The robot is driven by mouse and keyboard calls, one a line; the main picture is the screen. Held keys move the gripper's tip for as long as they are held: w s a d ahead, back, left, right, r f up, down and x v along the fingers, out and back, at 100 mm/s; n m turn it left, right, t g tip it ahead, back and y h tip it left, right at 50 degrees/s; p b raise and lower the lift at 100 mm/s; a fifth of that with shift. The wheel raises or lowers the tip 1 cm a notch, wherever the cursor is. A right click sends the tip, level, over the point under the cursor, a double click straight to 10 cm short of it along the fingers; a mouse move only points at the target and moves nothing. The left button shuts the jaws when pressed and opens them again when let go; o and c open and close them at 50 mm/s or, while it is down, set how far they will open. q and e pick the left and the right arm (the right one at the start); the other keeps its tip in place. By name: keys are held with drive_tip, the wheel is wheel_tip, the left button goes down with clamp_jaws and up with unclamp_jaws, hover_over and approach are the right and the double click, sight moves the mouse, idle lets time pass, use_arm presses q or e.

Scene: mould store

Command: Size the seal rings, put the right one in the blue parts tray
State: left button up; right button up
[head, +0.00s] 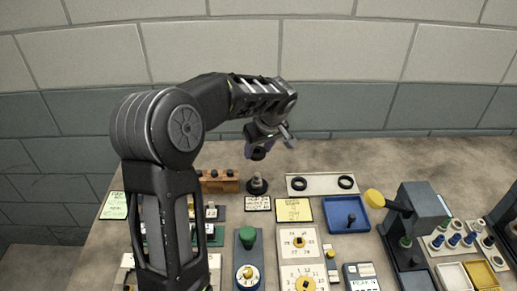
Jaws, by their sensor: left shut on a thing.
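Two black seal rings, a left one (299,189) and a right one (346,188), lie apart on a pale flat tray (322,190) near the wall. The blue parts tray (338,224) is just in front of it, with a small dark thing (351,217) inside that I cannot make out. My left gripper (260,148) is shut on a small dark thing (258,154), too small to identify, above and behind a dark round-based stand (257,186). I cannot tell whether they touch. My right gripper is out of view.
A wooden block (219,182) with dark knobs stands left of the stand. Yellow cards (294,210), dial plates (299,243), a green-knobbed device (248,240) and a grey machine with a yellow knob (421,206) crowd the front. The bench's back right is clear.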

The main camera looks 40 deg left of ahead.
use_arm(q)
wheel_tip(320, 180, up, 7)
drive_tip(key=shift+r, duration=0.2)
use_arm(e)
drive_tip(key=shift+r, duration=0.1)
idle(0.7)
use_arm(q)
drive_tip(key=shift+f, duration=0.1)
